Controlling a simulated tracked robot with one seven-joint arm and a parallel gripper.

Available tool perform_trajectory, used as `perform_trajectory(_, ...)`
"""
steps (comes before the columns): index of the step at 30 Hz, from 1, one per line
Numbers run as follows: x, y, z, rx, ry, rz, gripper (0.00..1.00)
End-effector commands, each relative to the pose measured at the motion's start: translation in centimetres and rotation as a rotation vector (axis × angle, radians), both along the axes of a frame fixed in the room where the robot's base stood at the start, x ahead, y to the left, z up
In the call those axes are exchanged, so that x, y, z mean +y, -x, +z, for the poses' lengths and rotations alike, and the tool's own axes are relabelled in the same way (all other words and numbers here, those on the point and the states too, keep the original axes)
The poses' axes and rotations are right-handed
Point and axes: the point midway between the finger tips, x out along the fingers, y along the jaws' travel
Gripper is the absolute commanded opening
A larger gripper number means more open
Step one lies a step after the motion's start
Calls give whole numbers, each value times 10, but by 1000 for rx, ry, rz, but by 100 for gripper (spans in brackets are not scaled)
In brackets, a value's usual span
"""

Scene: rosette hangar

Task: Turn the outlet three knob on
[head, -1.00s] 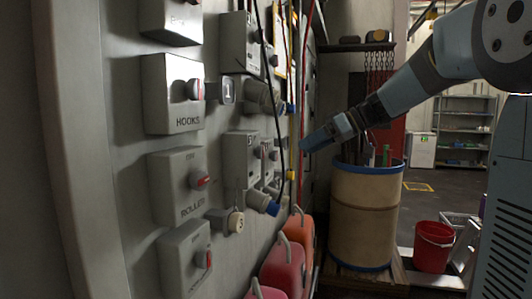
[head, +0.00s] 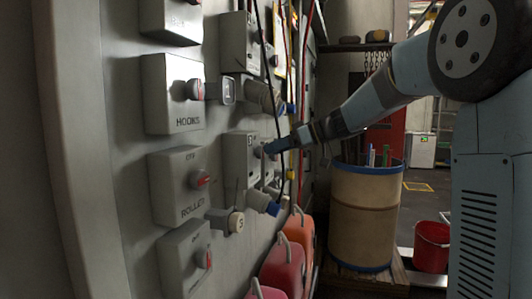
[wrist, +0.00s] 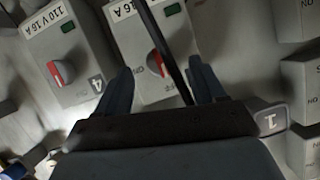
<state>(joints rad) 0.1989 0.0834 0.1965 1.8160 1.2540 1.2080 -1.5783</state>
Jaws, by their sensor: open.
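In the wrist view, a grey outlet box with a grey and red knob (wrist: 157,63) shows between the spread fingers of my gripper (wrist: 160,84). The fingers are open, with the knob just beyond their tips; contact cannot be made out. ON and OFF lettering is partly readable beside this knob, but its outlet number is not. A second box with a similar knob (wrist: 60,72) is at left, with a tag like a 4. In the head view, my gripper (head: 268,149) is at the middle wall boxes (head: 237,162) and hides part of them.
A black cable (wrist: 166,45) crosses in front of the middle knob and between my fingers. In the head view, plugs (head: 262,202) jut from the wall below my gripper. Red canisters (head: 283,262) and a drum (head: 362,220) stand below and right.

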Motion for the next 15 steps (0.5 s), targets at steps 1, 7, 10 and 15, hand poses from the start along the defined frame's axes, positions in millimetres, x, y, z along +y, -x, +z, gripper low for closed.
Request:
perform_trajectory(1,7,-2,-3,2,0,2,69)
perform_trajectory(7,24,-7,-10,1,0,0,69)
perform_trajectory(10,27,-8,-12,1,-1,-1,69)
perform_trajectory(15,29,-8,-12,0,-1,-1,69)
